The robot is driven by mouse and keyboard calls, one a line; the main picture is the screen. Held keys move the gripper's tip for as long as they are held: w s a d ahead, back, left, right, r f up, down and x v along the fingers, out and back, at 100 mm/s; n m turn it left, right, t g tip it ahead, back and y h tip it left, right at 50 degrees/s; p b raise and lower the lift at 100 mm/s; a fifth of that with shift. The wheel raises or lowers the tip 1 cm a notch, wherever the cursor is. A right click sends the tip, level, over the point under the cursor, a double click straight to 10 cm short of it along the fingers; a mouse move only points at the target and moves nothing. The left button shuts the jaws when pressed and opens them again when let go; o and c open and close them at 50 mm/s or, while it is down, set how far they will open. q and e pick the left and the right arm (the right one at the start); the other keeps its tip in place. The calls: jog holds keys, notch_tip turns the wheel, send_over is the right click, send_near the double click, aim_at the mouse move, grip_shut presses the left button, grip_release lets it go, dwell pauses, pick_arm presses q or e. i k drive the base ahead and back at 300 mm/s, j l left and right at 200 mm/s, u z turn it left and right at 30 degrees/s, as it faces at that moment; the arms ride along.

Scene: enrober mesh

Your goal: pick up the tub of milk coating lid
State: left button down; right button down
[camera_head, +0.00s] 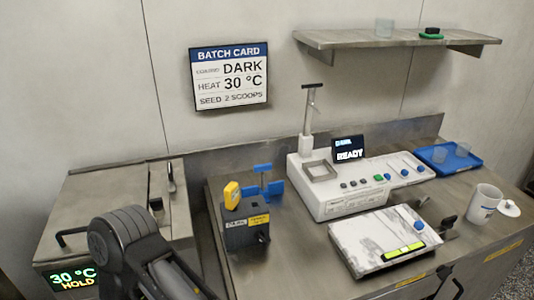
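A white tub (485,203) stands upright near the right end of the steel counter, with a small mark on its side too small to read. A round white lid (509,208) with a small knob lies on the counter just right of the tub. I cannot read whether this is the milk coating tub. A dark arm link of mine comes in at the bottom left, over the front of the heated unit. Neither of my grippers shows in the picture.
A white machine (340,190) reading READY stands mid-counter, with a white slab-like unit (382,240) before it. A blue tray (462,163) with clear cups lies behind the tub. A dark box (243,232) with a yellow-topped item stands left. A batch card (229,76) reads DARK, 30 °C.

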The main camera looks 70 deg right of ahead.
aim_at(508, 208)
jog(key=z, duration=3.8)
